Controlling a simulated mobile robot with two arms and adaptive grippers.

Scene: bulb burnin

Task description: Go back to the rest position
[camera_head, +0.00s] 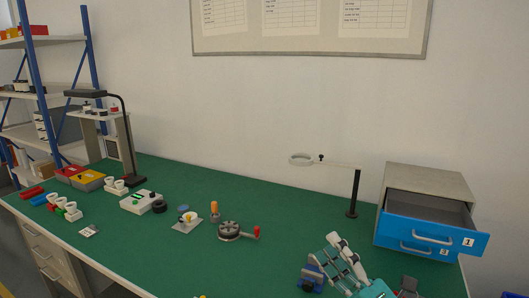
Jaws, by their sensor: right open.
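My right gripper (327,249) comes in at the bottom right of the head view, with pale ribbed fingers on a teal base. Its fingers are apart, and I see nothing held between them. It is over the front right part of the green bench top (290,200), left of the drawer cabinet (428,180). A blue and dark fixture (311,279) is close beside the fingers; I cannot tell whether they touch. My left gripper is not in view.
The cabinet's upper blue drawer (425,228) is pulled out. A ring-topped stand (353,195) is behind the gripper. A round device with a red-handled crank (230,230), a small bulb fixture (187,220) and a black lamp (127,130) stand to the left. Colored bins (88,181) are at far left.

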